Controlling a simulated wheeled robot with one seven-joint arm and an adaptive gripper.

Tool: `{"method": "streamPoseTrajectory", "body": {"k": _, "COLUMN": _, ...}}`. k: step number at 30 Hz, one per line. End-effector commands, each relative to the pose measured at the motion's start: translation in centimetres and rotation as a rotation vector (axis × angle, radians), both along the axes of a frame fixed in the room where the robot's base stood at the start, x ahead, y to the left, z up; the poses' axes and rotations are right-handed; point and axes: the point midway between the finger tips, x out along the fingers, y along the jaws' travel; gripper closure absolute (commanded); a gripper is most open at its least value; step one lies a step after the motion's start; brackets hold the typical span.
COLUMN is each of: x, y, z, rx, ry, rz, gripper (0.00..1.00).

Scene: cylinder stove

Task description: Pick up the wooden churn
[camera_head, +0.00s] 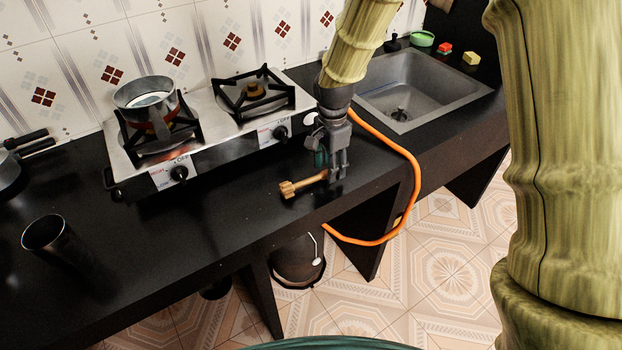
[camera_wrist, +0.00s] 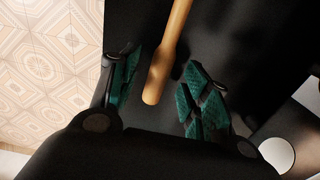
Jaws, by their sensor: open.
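The wooden churn (camera_head: 296,187) lies on the black counter in front of the stove, its knobbed head to the left and its handle running to the right. My gripper (camera_head: 336,172) is pointed down over the handle end, low above the counter. In the wrist view the churn's handle (camera_wrist: 166,62) comes in from the top, its rounded end between my two spread green-padded fingers (camera_wrist: 160,88). Gaps show on both sides of the handle. My gripper is open and holds nothing. The churn's head is out of the wrist view.
A two-burner stove (camera_head: 213,147) with a metal pot (camera_head: 146,103) stands behind the churn. A sink (camera_head: 455,82) is at the right. An orange hose (camera_head: 413,170) loops over the counter's front edge beside my gripper. A dark cup (camera_head: 48,238) stands at the left.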

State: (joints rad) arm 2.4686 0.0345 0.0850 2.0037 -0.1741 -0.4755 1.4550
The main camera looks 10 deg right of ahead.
Motion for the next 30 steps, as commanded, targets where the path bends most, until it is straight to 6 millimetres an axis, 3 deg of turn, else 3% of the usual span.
{"method": "streamPoseTrajectory", "body": {"k": 4, "x": 0.00, "y": -0.03, "z": -1.37, "rx": 0.000, "ry": 0.000, "rz": 0.001, "gripper": 0.53}}
{"method": "streamPoseTrajectory", "body": {"k": 11, "x": 0.01, "y": -0.05, "z": -1.59, "rx": 0.000, "ry": -0.001, "rz": 0.000, "gripper": 0.53}}
{"method": "streamPoseTrajectory", "body": {"k": 19, "x": 0.02, "y": -0.06, "z": -1.57, "rx": 0.000, "ry": -0.001, "rz": 0.000, "gripper": 0.98}}
{"method": "streamPoseTrajectory", "body": {"k": 30, "x": 0.05, "y": -0.06, "z": -1.34, "rx": 0.000, "ry": -0.002, "rz": 0.001, "gripper": 1.00}}
